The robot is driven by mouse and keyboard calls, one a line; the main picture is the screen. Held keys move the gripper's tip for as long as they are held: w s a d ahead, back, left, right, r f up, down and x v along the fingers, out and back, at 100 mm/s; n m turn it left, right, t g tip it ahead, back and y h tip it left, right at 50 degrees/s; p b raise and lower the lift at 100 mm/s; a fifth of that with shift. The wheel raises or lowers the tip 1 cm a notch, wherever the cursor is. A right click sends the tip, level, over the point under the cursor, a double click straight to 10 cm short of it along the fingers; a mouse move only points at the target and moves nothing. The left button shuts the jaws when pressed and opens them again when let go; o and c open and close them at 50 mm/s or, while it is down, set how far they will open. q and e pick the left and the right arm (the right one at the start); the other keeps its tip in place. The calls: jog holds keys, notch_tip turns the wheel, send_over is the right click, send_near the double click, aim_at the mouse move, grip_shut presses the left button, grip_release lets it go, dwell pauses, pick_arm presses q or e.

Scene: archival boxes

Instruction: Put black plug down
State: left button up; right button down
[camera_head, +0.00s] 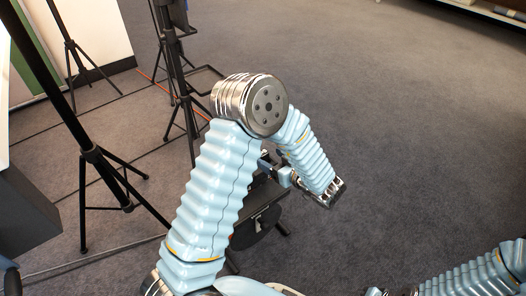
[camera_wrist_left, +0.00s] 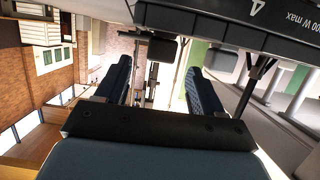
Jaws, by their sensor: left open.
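My left gripper (camera_wrist_left: 160,80) is open in the left wrist view, with its two dark blue fingers well apart and nothing held between them. A small black block (camera_wrist_left: 163,48), which looks like the black plug, is beyond the fingertips; I cannot tell whether it touches anything. A black device (camera_wrist_left: 240,22) with white lettering, "4" and "W max", crosses the top of that view. In the head view my left gripper (camera_head: 267,163) is mostly hidden behind my arm, near a black item (camera_head: 262,222) with a round part. The plug cannot be made out there.
Black tripod stands (camera_head: 92,155) are at the left, with another (camera_head: 180,75) behind my arm. A dark box (camera_head: 28,220) is at the left edge. An orange cable (camera_head: 155,82) lies on the floor. Grey carpet (camera_head: 420,130) at the right is clear.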

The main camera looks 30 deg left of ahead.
pick_arm(q)
jog(key=v, duration=0.5)
notch_tip(320, 180, down, 14)
jog(key=w+d+m+t+h, duration=0.2)
jog(key=m+h, duration=0.3)
jog(key=h, duration=0.3)
jog(key=s+d+f+m+g+h, duration=0.3)
jog(key=s+f+h, duration=0.1)
jog(key=s, duration=0.5)
jog(key=s+d+f+m+g+h, duration=0.3)
jog(key=s+d+f+g+h, duration=0.1)
jog(key=s, duration=0.6)
jog(key=shift+d+f+h, duration=0.15)
jog(key=shift+f+h, duration=0.55)
jog(key=shift+f, duration=0.1)
jog(key=shift+r+p, duration=0.1)
jog(key=shift+p, duration=0.25)
notch_tip(320, 180, up, 9)
jog(key=p, duration=0.9)
jog(key=shift+s+d+r+m+p, duration=0.15)
jog(key=shift+d+m+p, duration=0.15)
jog(key=shift+d+p, duration=0.05)
